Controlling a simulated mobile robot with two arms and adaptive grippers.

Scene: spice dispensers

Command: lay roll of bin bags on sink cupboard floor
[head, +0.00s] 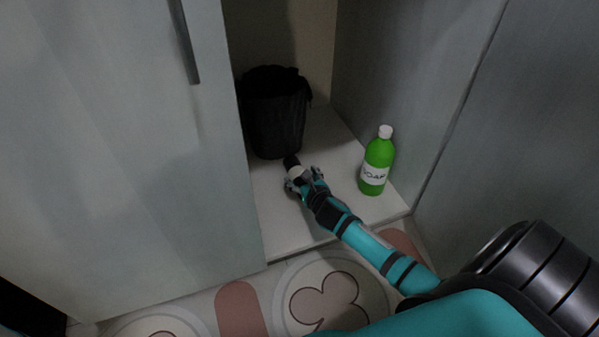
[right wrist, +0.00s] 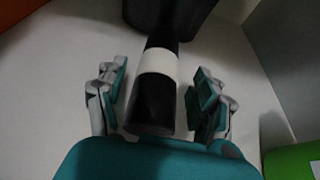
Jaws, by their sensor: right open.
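The roll of bin bags (right wrist: 157,90) is black with a white band. It lies on the white cupboard floor (head: 281,224), its far end close to the black bin; I cannot tell if they touch. In the head view the roll (head: 292,163) is partly hidden by my right gripper (head: 300,178). In the right wrist view my right gripper (right wrist: 160,100) is open, with a finger on each side of the roll and gaps between. My left gripper is not in view.
The black bin (head: 274,115) stands at the back left of the cupboard. A green soap bottle (head: 377,165) stands upright to the right of my right gripper. A cupboard door (head: 120,130) is at left, and a side wall (head: 410,80) at right.

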